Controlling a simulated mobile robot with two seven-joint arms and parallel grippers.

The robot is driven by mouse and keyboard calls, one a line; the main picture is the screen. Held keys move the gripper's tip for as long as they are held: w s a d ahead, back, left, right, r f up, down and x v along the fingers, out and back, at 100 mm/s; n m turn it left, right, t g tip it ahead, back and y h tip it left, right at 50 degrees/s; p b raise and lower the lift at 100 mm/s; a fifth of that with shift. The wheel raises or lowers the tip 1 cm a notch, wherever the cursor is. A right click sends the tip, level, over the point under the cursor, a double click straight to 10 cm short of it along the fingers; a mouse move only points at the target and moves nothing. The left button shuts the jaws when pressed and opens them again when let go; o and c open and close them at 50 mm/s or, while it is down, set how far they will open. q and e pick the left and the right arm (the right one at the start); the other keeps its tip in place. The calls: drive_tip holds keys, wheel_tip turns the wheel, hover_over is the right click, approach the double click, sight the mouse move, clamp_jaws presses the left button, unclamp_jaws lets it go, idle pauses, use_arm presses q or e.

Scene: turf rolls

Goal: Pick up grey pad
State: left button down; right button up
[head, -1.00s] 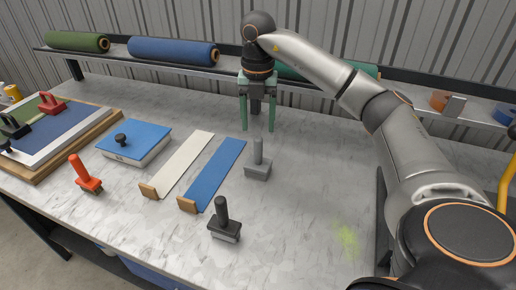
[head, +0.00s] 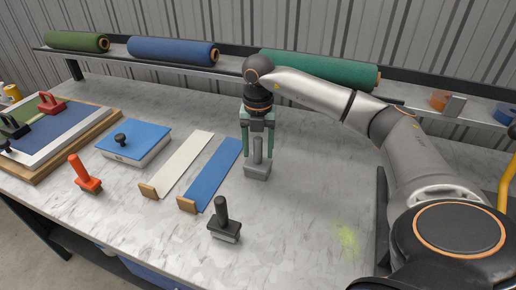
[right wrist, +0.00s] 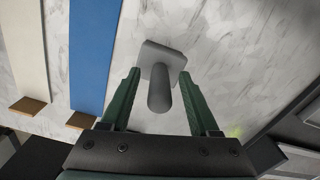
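The grey pad (head: 257,172) stands upright on the marbled table, a flat block with a post handle. My right gripper (head: 258,160) is above it, pointing down, with its green fingers on either side of the handle. In the right wrist view the grey pad (right wrist: 160,75) lies between the open fingers (right wrist: 160,82), and gaps show between the fingers and the handle. My left gripper is in neither view.
A blue strip (head: 217,172) and a white strip (head: 182,162) lie left of the pad. A black-handled tool (head: 223,222) stands in front, an orange-red one (head: 84,174) further left. A shelf with a green roll (head: 318,70) runs behind.

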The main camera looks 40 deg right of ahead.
clamp_jaws()
drive_tip(key=shift+r, duration=0.2)
idle(0.5)
